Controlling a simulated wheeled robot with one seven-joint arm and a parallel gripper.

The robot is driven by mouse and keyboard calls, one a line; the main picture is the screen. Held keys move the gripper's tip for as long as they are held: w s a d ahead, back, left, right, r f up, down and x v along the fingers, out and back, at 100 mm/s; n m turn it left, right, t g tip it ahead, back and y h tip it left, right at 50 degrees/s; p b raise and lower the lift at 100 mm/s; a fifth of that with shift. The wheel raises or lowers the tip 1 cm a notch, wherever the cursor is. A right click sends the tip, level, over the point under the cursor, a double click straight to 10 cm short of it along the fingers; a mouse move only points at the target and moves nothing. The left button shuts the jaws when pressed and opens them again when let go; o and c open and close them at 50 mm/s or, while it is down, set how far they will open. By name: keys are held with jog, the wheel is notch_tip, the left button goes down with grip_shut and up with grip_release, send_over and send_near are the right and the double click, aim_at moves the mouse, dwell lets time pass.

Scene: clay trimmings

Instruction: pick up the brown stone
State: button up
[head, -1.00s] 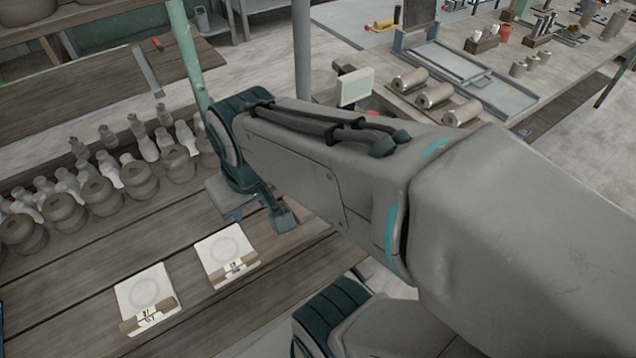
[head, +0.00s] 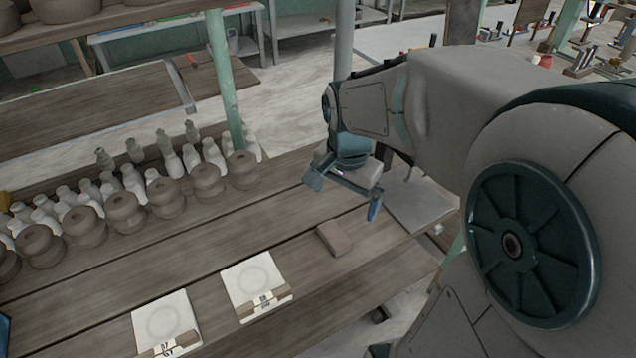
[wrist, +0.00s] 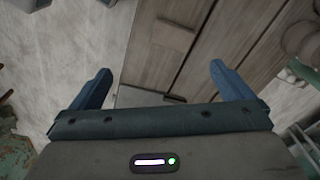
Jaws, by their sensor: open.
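The brown stone (head: 334,238) is a small, flat-sided block lying on the plank table (head: 200,240), near its right edge. A brown block shape, which looks like the same stone, also shows in the wrist view (wrist: 175,36), beyond the space between the fingers. My gripper (head: 344,196) is open and empty. It hangs above the table, just above and beyond the stone in the head view, apart from it. Both blue fingers show spread in the wrist view (wrist: 160,72).
Two white tiles with round marks, one nearer (head: 165,322) and one farther (head: 254,284), lie left of the stone. Rows of brown pots (head: 126,212) and pale bottles (head: 132,180) stand at the back left. A green post (head: 222,75) rises behind them. The planks around the stone are clear.

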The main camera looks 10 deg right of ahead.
aim_at(335, 234)
jog(key=w+f+m, duration=0.1)
jog(key=f, duration=0.5)
jog(key=w+f+m+b, duration=0.1)
jog(key=w+f+m, duration=0.1)
jog(key=f, duration=0.4)
jog(key=w+f+m+g, duration=0.1)
jog(key=w+f+m, duration=0.1)
jog(key=f, duration=0.5)
jog(key=c, duration=1.1)
